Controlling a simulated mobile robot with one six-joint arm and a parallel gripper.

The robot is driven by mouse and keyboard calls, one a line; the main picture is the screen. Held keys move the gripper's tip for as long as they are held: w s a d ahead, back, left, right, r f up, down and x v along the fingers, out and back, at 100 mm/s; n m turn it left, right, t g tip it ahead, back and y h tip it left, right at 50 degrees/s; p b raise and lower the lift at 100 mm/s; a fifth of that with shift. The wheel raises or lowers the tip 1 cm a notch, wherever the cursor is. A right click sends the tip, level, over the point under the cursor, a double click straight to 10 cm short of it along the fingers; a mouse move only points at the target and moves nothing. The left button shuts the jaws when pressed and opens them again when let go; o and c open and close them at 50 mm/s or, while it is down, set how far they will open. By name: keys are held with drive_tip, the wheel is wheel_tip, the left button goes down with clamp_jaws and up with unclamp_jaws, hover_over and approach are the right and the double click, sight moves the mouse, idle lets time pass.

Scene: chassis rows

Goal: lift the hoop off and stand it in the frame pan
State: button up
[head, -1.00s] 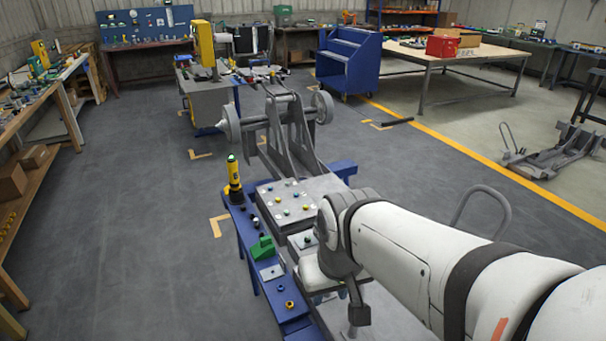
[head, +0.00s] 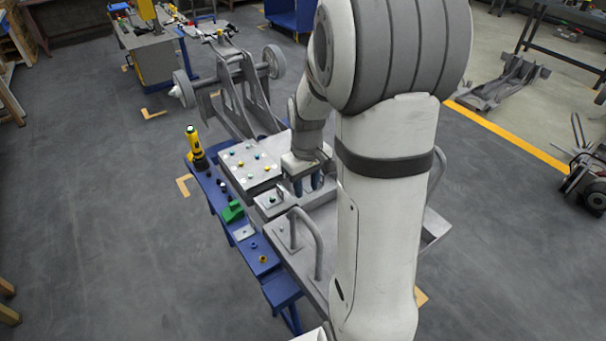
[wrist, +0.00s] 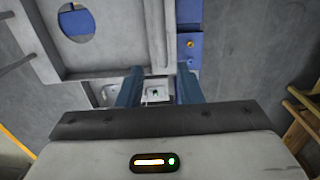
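My gripper (head: 308,186) is low over the near part of the grey chassis, with its two blue fingers pointing down. In the wrist view the fingers (wrist: 159,90) are apart, with nothing gripped between them. A small light plate with a dark green stud (wrist: 156,93) shows in the gap, below the fingers. A grey tubular hoop (head: 318,245) stands upright on the chassis pan (head: 300,262), nearer than my gripper and apart from it. Another curved grey tube (head: 438,172) shows right of my arm, partly hidden by it. I cannot tell which hoop the task names.
A blue bench (head: 262,268) along the pan's left side carries a yellow-black torch (head: 196,148) and a green block (head: 232,211). A grey plate with several coloured studs (head: 250,168) lies beyond. Wheels and frame arms stand behind. Open floor lies left.

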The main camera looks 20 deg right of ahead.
sight(306, 216)
wheel_tip(306, 216, down, 13)
drive_tip(key=b, duration=0.9)
drive_tip(key=shift+r, duration=0.15)
clamp_jaws()
drive_tip(key=shift+r, duration=0.25)
drive_tip(key=shift+r+p, duration=2.05)
drive_tip(key=shift+r, duration=0.7)
